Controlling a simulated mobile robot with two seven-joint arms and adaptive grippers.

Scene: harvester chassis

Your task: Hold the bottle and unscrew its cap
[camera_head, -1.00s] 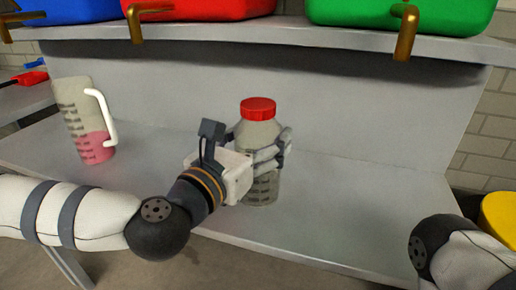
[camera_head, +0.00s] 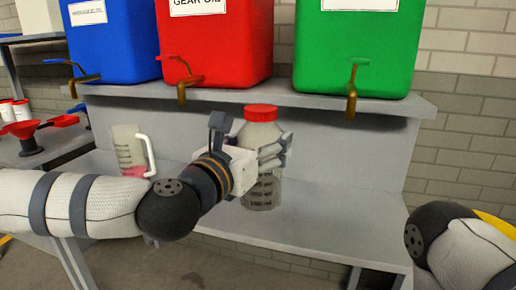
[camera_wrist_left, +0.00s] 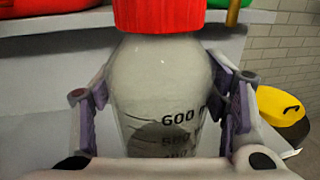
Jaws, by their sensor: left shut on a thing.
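The bottle (camera_head: 262,190) is clear with dark volume marks and stands upright in the middle of the head view. Its red cap (camera_head: 261,112) is on top and also fills the top of the left wrist view (camera_wrist_left: 158,15). My left gripper (camera_head: 270,152) is shut around the bottle's body, below the cap, with one finger on each side in the left wrist view. The bottle appears held in front of the bench, clear of its surface. My right arm shows at the right edge of the head view; its gripper is out of frame.
A jug (camera_head: 128,160) with pink liquid stands on the grey bench (camera_head: 330,225), partly behind my left arm. Blue (camera_head: 110,40), red (camera_head: 225,45) and green (camera_head: 355,50) tanks with brass taps sit on the shelf above. Red funnels (camera_head: 22,130) are at far left.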

